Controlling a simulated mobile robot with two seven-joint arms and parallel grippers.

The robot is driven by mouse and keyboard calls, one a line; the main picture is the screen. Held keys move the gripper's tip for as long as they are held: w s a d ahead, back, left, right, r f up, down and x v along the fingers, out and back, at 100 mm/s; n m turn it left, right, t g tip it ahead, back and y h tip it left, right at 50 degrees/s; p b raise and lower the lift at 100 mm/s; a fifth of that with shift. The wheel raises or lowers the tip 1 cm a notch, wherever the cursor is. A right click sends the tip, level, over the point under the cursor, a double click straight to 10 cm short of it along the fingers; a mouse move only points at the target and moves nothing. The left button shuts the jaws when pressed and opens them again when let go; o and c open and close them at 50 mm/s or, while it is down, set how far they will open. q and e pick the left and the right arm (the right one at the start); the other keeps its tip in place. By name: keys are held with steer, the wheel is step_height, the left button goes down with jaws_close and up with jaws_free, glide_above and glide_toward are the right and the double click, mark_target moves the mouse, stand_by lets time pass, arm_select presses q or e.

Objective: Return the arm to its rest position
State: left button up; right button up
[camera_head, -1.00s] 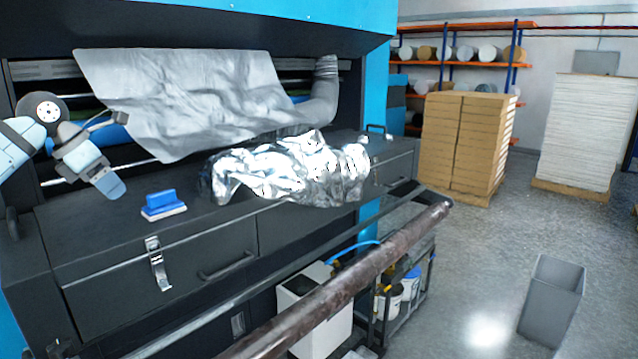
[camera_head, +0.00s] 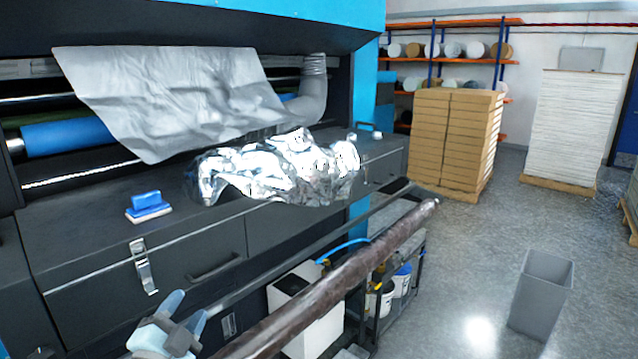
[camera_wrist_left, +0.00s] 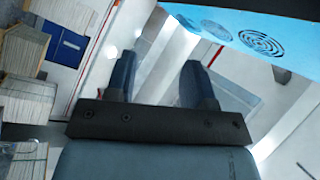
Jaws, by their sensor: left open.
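My left gripper (camera_head: 186,307) is at the bottom of the head view, low in front of the machine's dark drawer front. Its fingers are apart and nothing is between them. In the left wrist view its two fingers (camera_wrist_left: 157,80) also stand apart and empty, with walls and stacks behind. My right gripper is not in view.
A long brown roller (camera_head: 335,280) runs close to the right of my left gripper. Crumpled silver film (camera_head: 275,170) and a blue-handled block (camera_head: 147,205) lie on the machine ledge. A grey sheet (camera_head: 175,95) hangs above. A grey bin (camera_head: 541,295) stands on open floor.

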arm_select(q)
steer(key=s+a+f+n+g+y, duration=0.2)
steer(key=s+f+n+g, duration=0.2)
steer(key=s+f, duration=0.25)
steer(key=s+a+f+n+g+y, duration=0.2)
steer(key=s+f+n+g+y, duration=0.15)
steer(key=s+f, duration=0.3)
steer(key=s+f+n+g+h, duration=0.1)
steer(key=s+f+g, duration=0.2)
steer(key=s, duration=0.3)
steer(key=s+d+f+n+g, duration=0.1)
steer(key=s+f+g, duration=0.15)
steer(key=s, duration=0.35)
steer(key=s+f+n+g+h, duration=0.1)
steer(key=s+f+n+g, duration=0.15)
steer(key=s, duration=0.35)
steer(key=w+d+f+m+t+h+p, duration=0.1)
steer(key=w+d+f+t, duration=0.2)
steer(key=f, duration=0.3)
steer(key=w+d+f+t+h, duration=0.2)
steer(key=w+d+f+t, duration=0.1)
steer(key=f, duration=0.2)
steer(key=shift+w+d+f+m+p, duration=0.25)
steer(key=shift+w+f+m+p, duration=0.1)
steer(key=shift+f+m+p, duration=0.05)
steer(key=shift+t, duration=0.25)
